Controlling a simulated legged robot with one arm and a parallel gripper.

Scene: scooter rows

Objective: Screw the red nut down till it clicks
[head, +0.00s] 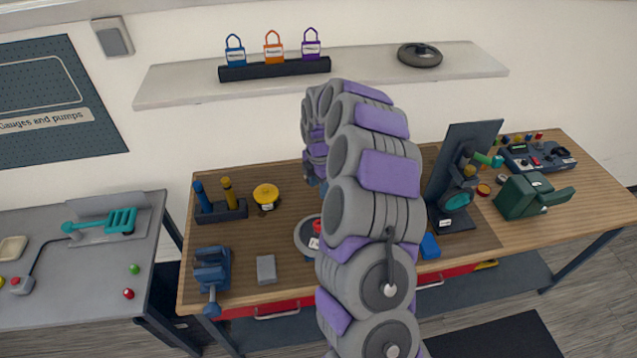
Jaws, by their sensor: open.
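A red part (316,228), likely the red nut, shows at the left edge of my arm. It sits in a round grey dish-shaped base (304,246) near the middle of the workbench. My arm covers the right side of both, so I cannot tell how the nut sits on its thread. My arm rises in front of the bench and folds down behind itself. My gripper (317,184) is mostly hidden behind the arm links, above and behind the base. It is open, apart from the red part as far as I can see.
The wooden workbench (285,285) holds a blue vise (212,270), a grey block (266,269) and a yellow-topped part (266,194) on the left. A black upright stand (463,150) and a green machine (523,196) stand right. A shelf (370,70) hangs behind.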

